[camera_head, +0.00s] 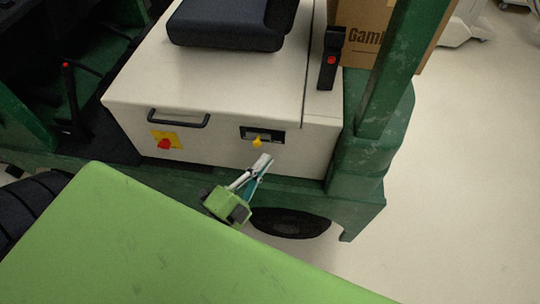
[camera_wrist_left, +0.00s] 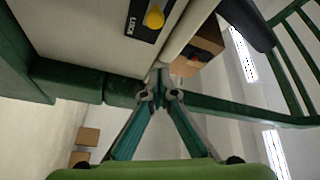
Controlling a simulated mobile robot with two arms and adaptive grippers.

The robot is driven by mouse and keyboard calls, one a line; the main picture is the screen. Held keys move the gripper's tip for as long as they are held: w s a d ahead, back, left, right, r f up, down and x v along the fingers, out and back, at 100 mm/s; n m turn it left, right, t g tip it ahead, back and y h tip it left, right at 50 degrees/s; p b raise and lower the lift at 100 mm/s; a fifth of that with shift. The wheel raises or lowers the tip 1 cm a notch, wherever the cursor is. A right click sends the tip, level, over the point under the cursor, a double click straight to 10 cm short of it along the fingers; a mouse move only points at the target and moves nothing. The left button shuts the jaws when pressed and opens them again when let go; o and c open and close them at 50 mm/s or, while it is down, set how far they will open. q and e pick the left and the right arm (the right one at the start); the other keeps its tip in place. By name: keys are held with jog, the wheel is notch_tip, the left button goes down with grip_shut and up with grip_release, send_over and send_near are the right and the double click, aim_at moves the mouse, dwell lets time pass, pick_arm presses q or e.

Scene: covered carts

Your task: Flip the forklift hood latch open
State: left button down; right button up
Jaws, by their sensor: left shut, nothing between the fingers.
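The forklift hood (camera_head: 215,100) is a light beige box lid with a black seat on top. Its latch (camera_head: 257,142) is a small yellow knob in a dark recessed plate on the front face. In the left wrist view the yellow latch knob (camera_wrist_left: 154,17) shows at the top, on a dark plate with lettering. My left gripper (camera_head: 262,166) is shut and empty, just below the latch and apart from it. Its fingertips (camera_wrist_left: 160,84) meet in the left wrist view, below the knob. My right gripper is not in view.
A black handle (camera_head: 178,119) and a red knob on a yellow plate (camera_head: 165,142) sit left of the latch. A green post (camera_head: 392,75) and a cardboard box (camera_head: 355,42) stand at the right. Open floor (camera_head: 465,150) lies beyond.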

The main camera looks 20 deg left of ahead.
pick_arm(q)
jog(key=v, duration=0.3)
jog(key=b+v, duration=0.1)
jog(key=v, duration=0.1)
jog(key=shift+s+a+f, duration=0.15)
jog(key=shift+s+a, duration=0.1)
jog(key=shift+a, duration=0.2)
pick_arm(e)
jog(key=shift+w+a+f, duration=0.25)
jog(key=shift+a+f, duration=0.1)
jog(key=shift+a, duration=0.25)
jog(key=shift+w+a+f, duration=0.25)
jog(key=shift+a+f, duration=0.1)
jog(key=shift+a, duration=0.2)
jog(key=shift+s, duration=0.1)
